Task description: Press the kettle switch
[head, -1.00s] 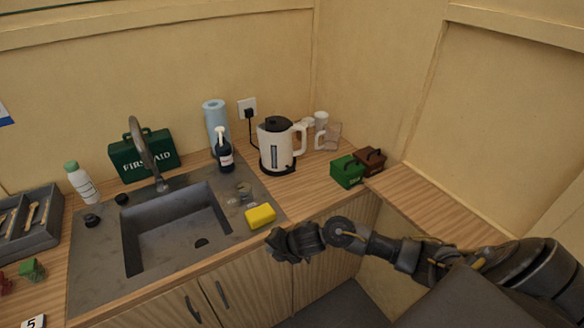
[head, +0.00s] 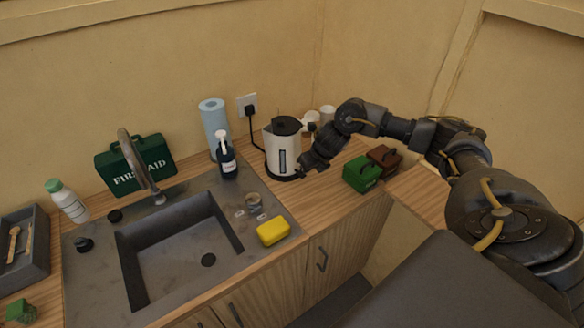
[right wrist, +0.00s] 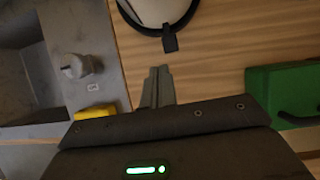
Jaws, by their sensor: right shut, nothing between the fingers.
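The white kettle (head: 281,150) with a black lid stands on the wooden counter at the back, its black base under it. Its lower part shows at the top of the right wrist view (right wrist: 158,8). A small black tab, which looks like the kettle switch (right wrist: 170,43), sticks out from the base there. My right gripper (head: 304,167) is beside the kettle's lower right side. In the right wrist view its fingers (right wrist: 158,72) are shut and empty, pointing at the tab with a small gap in the picture. The gripper and arm partly hide the kettle handle in the head view. My left gripper is not in view.
A green box (head: 361,175) and a brown box (head: 383,156) stand right of the kettle, below my right forearm. A soap bottle (head: 227,160), blue paper roll (head: 213,122) and yellow sponge (head: 272,233) are left of it. The kettle cord runs to a wall socket (head: 247,104).

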